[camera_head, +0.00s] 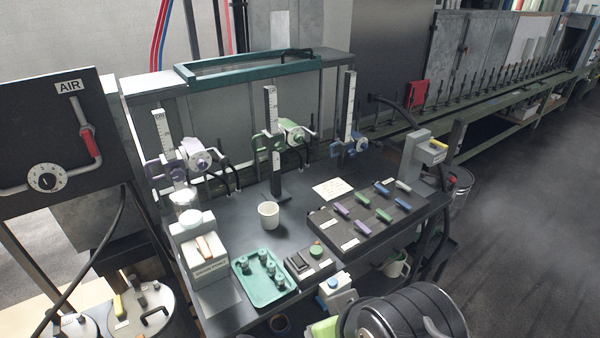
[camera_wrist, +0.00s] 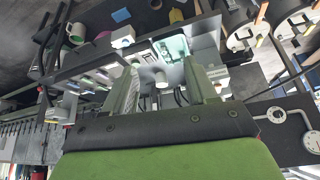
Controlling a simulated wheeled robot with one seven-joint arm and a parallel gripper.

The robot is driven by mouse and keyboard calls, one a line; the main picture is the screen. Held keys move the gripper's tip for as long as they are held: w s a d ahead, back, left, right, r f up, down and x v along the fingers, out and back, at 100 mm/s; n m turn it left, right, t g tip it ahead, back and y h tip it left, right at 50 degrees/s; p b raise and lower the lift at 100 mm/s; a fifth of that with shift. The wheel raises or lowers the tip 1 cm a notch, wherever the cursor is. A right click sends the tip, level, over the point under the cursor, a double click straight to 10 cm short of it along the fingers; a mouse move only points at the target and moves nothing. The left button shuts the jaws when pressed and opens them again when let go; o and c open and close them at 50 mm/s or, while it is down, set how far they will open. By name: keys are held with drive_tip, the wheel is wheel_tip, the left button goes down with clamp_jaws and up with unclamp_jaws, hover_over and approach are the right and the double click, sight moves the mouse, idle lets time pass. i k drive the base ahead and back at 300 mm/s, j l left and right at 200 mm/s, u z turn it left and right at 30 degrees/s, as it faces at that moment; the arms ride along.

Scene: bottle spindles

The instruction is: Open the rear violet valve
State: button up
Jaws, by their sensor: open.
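The valve panel (camera_head: 322,226) is a dark slab on the bench with two rows of small coloured bar handles. The rear violet handle (camera_head: 341,211) is at the left end of the far row, lying flat. A second violet handle (camera_head: 362,227) lies in the near row. Green and blue handles follow to the right of each. My gripper (camera_wrist: 163,88) shows in the wrist view, with its two fingers wide apart and nothing held between them. I cannot make out my gripper in the head view.
A white cup (camera_head: 268,215) stands left of the panel. A green tray (camera_head: 277,297) with several small pieces lies in front. Three upright scale posts stand behind, the middle one (camera_head: 271,130) nearest the cup. A grey stand (camera_head: 413,158) is at the panel's right.

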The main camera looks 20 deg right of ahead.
sight(338, 208)
drive_tip(key=i+l+u, duration=0.15)
drive_tip(key=i+l, duration=0.25)
drive_tip(key=i+l+u, duration=0.15)
drive_tip(key=i+l, duration=0.25)
drive_tip(key=l, duration=0.15)
